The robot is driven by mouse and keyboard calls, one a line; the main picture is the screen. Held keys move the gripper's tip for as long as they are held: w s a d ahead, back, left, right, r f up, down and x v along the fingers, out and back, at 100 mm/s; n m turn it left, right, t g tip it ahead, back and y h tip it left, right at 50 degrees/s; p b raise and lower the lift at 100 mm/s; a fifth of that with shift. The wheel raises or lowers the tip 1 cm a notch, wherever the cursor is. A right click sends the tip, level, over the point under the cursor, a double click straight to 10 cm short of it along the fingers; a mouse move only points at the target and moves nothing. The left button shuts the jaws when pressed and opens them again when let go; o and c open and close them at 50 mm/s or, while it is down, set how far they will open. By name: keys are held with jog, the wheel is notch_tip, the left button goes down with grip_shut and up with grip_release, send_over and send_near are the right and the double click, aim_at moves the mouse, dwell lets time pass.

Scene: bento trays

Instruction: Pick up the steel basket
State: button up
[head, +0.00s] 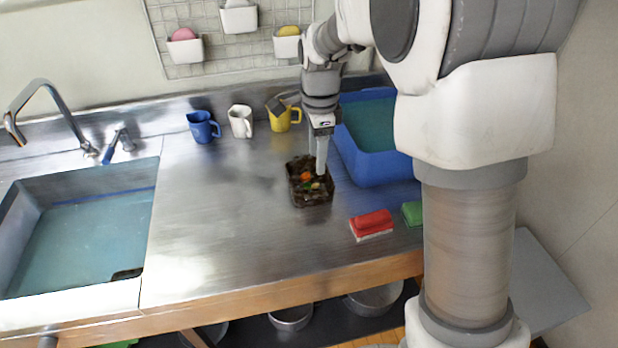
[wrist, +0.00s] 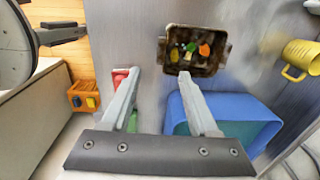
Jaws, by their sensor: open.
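The steel basket (head: 314,200) is a small, dark, brown-stained rectangular container on the metal counter, left of the blue tub. Orange, green and yellow bits lie in it. In the wrist view the basket (wrist: 167,53) is at the top, just right of centre, with small handles on its sides. My gripper (head: 317,170) points down at the basket in the head view and covers part of it. In the wrist view my gripper (wrist: 157,73) is open, with nothing between its fingers. The right fingertip appears beside the basket's lower left corner; I cannot tell if they touch.
The blue tub (head: 376,168) stands close on the right. A red sponge (head: 371,222) and a green one (head: 412,213) lie in front. Blue (head: 203,126), white (head: 240,121) and yellow (head: 282,117) mugs stand behind. The counter left of the basket is clear up to the sink (head: 148,215).

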aim_at(314, 194)
jog(key=f, duration=0.9)
jog(key=w+f+b, duration=0.1)
jog(key=f, duration=0.4)
jog(key=shift+a+f, duration=0.2)
jog(key=shift+f, duration=0.1)
grip_shut()
